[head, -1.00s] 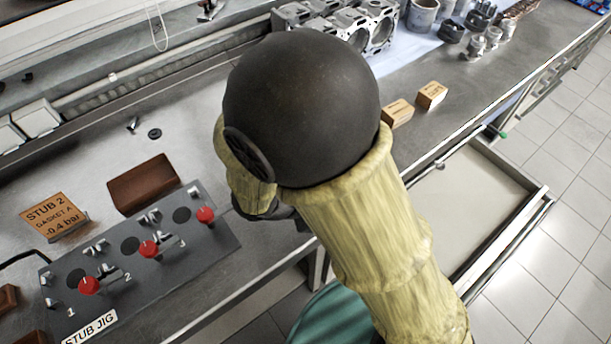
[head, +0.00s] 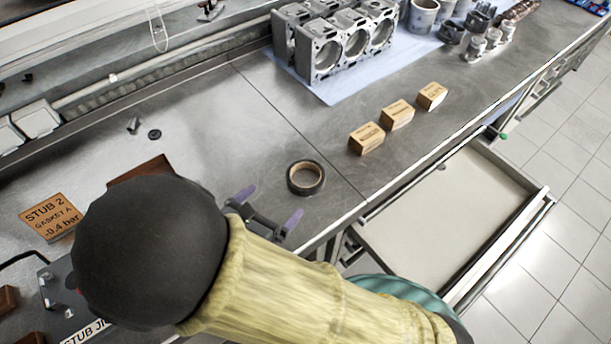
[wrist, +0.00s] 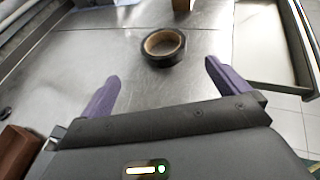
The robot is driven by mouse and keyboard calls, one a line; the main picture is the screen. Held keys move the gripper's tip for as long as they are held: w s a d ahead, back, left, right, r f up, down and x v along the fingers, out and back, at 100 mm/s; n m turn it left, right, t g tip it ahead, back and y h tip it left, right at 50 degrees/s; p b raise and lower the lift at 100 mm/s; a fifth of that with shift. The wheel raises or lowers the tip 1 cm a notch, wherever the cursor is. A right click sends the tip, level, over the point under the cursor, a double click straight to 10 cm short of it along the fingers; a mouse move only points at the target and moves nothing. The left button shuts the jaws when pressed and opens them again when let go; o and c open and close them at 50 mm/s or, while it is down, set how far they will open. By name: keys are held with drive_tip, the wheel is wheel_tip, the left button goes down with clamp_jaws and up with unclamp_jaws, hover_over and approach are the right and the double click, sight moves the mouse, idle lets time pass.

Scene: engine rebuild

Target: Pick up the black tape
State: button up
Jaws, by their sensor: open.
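The black tape (head: 305,178) is a ring with a tan inner core, lying flat on the grey metal bench near its front edge. In the wrist view the tape (wrist: 163,58) lies ahead of my gripper (wrist: 163,78), roughly centred between the two purple fingers and beyond their tips. In the head view my gripper (head: 268,207) is just left of the tape, apart from it. The fingers are spread with nothing between them.
Several wooden blocks (head: 397,115) stand right of the tape. An engine block (head: 335,45) sits on a blue sheet behind. A drawer (head: 440,225) stands open below the bench front. My arm covers part of the stub jig (head: 60,300) and a brown block (head: 140,169).

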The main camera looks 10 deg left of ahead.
drive_tip(key=p, duration=0.1)
approach(313, 166)
drive_tip(key=shift+w+f, duration=0.1)
drive_tip(key=shift+w, duration=0.4)
drive_tip(key=p+x, duration=0.1)
drive_tip(key=x, duration=0.4)
drive_tip(key=shift+d+f, duration=0.2)
drive_tip(key=shift+s, duration=0.1)
drive_tip(key=shift+c, duration=0.2)
drive_tip(key=c, duration=0.7)
drive_tip(key=shift+r, duration=0.15)
